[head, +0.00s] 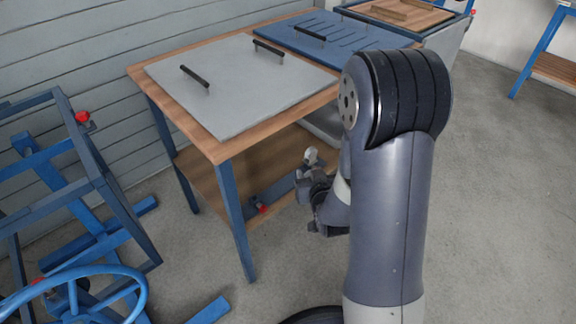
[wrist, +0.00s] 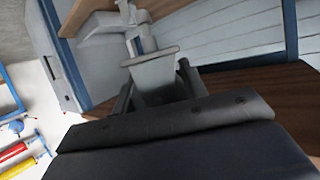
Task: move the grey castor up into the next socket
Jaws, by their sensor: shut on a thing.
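My gripper (wrist: 156,88) is shut on a grey piece, which I take to be the grey castor (wrist: 153,72). Its flared end shows between the two dark fingers in the wrist view. In the head view my gripper (head: 303,178) is low, at the right end of the table's lower shelf, partly behind my arm. A small pale part, probably the castor (head: 311,156), shows just above it. A dark blue rail (head: 277,190) lies on the shelf beside my gripper. No socket can be made out clearly, and I cannot tell whether the castor touches one.
The table (head: 137,75) has a wooden top with a grey panel (head: 240,95) and a blue panel (head: 335,32), both with black handles. Its front blue leg (head: 235,222) stands near my gripper. A blue frame (head: 105,185) and handwheel (head: 135,290) stand left.

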